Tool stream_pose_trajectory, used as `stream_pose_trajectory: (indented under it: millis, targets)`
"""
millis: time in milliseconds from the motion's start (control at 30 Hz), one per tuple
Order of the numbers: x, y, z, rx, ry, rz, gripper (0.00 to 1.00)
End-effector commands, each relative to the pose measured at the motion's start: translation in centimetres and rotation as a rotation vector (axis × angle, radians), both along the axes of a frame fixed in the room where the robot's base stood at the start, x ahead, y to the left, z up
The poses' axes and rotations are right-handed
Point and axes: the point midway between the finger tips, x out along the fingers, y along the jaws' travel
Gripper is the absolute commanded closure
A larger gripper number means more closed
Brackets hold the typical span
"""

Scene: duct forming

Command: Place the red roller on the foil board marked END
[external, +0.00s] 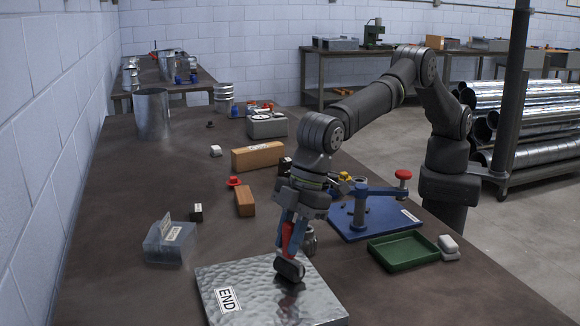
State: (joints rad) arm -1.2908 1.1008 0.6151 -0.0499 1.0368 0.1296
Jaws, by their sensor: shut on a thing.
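My gripper (291,232) points down over the foil board and is shut on the red handle of the red roller (288,241). The roller's dark wheel (289,269) hangs below the fingers, at the far right part of the board. The foil board (255,283) is a silvery, dimpled slab at the front of the table, with a white END label (227,299) on its left part. I cannot tell whether the wheel touches the foil or is just above it.
A small metal cylinder (309,241) stands close behind the gripper. A green tray (403,250) and a blue base with a post (376,219) are to the right. A clear box (170,244) is left of the board. A wooden block (245,202) lies farther back.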

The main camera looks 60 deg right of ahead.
Motion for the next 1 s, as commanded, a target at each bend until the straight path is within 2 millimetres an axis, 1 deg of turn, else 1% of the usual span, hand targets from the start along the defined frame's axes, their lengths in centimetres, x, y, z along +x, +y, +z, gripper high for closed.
stream_pose_trajectory:
  millis: [133, 267, 300, 367, 400, 667, 767, 867, 1000]
  targets:
    - [0.0, 0.0, 0.2, 0.002, -0.001, 0.000, 1.00]
    - [0.0, 0.0, -0.1, 0.002, -0.001, 0.000, 1.00]
    - [0.0, 0.0, -0.2, 0.001, 0.000, 0.000, 0.77]
    - [0.0, 0.0, -0.2, 0.001, 0.000, 0.000, 0.65]
    - [0.0, 0.0, -0.2, 0.001, 0.000, 0.000, 0.57]
    - [0.0, 0.0, -0.1, 0.001, 0.000, 0.000, 0.57]
    - [0.0, 0.0, 0.3, 0.002, -0.001, 0.000, 0.57]
    - [-0.1, -0.4, 1.4, 0.003, -0.001, 0.000, 0.57]
    - [-0.5, -1.3, 3.7, 0.005, -0.001, 0.000, 0.57]
